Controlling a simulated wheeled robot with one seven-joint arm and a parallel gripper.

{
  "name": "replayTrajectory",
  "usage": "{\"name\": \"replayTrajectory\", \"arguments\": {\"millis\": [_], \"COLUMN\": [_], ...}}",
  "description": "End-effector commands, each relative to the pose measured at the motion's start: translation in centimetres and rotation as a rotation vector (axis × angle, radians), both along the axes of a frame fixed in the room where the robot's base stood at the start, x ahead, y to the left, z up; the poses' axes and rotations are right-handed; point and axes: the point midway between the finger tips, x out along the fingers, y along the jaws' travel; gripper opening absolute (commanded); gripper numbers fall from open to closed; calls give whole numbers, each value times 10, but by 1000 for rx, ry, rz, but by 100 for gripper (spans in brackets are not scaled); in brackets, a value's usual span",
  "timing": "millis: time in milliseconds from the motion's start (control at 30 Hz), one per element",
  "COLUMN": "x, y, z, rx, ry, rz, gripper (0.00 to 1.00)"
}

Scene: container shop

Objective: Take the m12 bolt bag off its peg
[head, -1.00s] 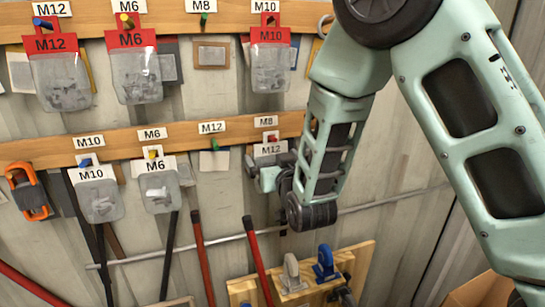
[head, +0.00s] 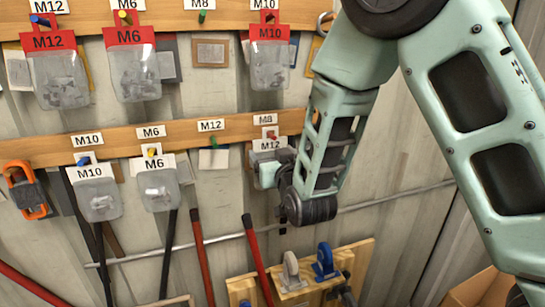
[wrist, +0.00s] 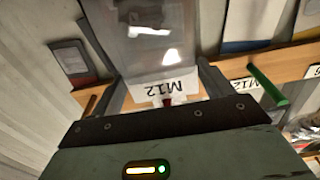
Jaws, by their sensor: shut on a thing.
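The white-header M12 bag (head: 268,146) is at the right end of the lower rail, under an M8 label, by a red peg (head: 270,134). My gripper (head: 277,162) is at the bag from the right and hides part of it. In the wrist view the clear bag (wrist: 150,45) shows with its M12 header upside down. My gripper's fingers (wrist: 162,82) stand on either side of that header, shut on it. The red peg (wrist: 167,102) shows at the header's edge; I cannot tell if the header still hangs on it. Another M12 bag (head: 60,75), with a red header, hangs upper left.
White-header M10 (head: 98,195) and M6 (head: 158,190) bags hang left on the lower rail (head: 110,147). A green peg (head: 213,146) is between. A red-header M10 bag (head: 269,65) hangs above. Casters (head: 322,262) stand on a wooden board below.

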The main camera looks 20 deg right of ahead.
Motion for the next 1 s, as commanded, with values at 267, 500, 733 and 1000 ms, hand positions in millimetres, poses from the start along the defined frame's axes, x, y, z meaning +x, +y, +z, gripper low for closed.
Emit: {"name": "replayTrajectory", "arguments": {"millis": [267,500,733,1000], "x": [-10,-24,-37,-45], "y": [1,0,0,0], "z": [1,2,4,5], "rx": [0,0,0,-1], "ry": [-1,-1,-1,0], "rz": [1,0,1,0], "gripper": [55,55,55,55]}}
